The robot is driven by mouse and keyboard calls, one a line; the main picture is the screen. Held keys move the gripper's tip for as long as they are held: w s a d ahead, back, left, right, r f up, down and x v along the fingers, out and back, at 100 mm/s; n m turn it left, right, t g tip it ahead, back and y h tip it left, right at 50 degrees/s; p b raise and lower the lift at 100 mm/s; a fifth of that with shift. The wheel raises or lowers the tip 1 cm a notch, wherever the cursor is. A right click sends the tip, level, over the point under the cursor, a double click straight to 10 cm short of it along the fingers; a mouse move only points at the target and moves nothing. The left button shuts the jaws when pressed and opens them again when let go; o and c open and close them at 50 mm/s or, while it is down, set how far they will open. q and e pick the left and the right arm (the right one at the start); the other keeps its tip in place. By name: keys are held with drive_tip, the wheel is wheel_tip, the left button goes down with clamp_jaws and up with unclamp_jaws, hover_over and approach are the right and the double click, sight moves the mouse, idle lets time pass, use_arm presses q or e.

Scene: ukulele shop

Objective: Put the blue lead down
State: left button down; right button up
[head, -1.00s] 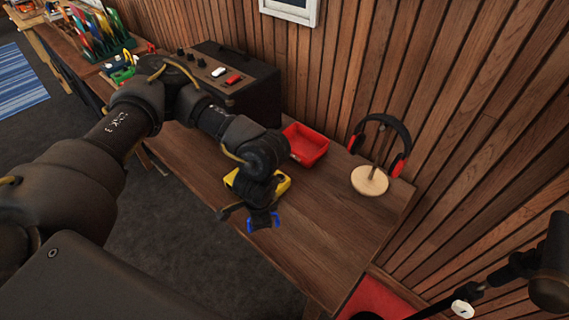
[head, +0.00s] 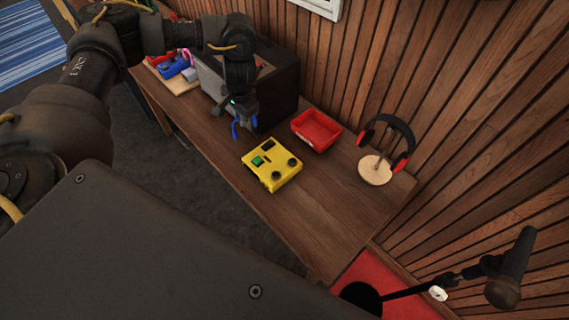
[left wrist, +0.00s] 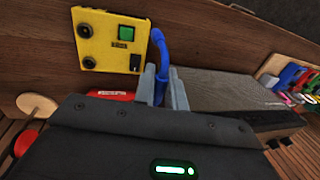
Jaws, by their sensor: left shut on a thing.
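My left gripper (head: 240,108) is over the table, left of the yellow box and in front of the black amplifier. It is shut on the blue lead (head: 236,129), whose lower part hangs below the fingers. In the left wrist view the blue lead (left wrist: 158,44) rises from between the grey fingers (left wrist: 164,88) and bends over at its end. The lead looks apart from the yellow box, but I cannot tell whether it touches the table. My right gripper is not in view.
The yellow box (head: 272,165) with a green square and black knobs lies on the wooden table (head: 318,218). A red tray (head: 317,131), a headphone stand (head: 375,170) and the black amplifier (head: 275,92) stand behind. The table's front right is clear. A microphone (head: 511,268) is at lower right.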

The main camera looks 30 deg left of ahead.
use_arm(q)
drive_tip(key=shift+a, duration=0.1)
drive_tip(key=shift+d+f, duration=0.1)
drive_tip(key=shift+d, duration=0.15)
drive_tip(key=d+f+p, duration=0.3)
drive_tip(key=d+f, duration=0.6)
drive_tip(key=d, duration=0.3)
drive_tip(key=shift+w+d, duration=0.25)
drive_tip(key=shift+d, duration=0.15)
drive_tip(key=f, duration=0.1)
drive_tip(key=d+f+b, duration=0.1)
drive_tip(key=f, duration=0.1)
drive_tip(key=shift+f, duration=0.45)
drive_tip(key=shift+a, duration=0.15)
drive_tip(key=shift+f, duration=0.15)
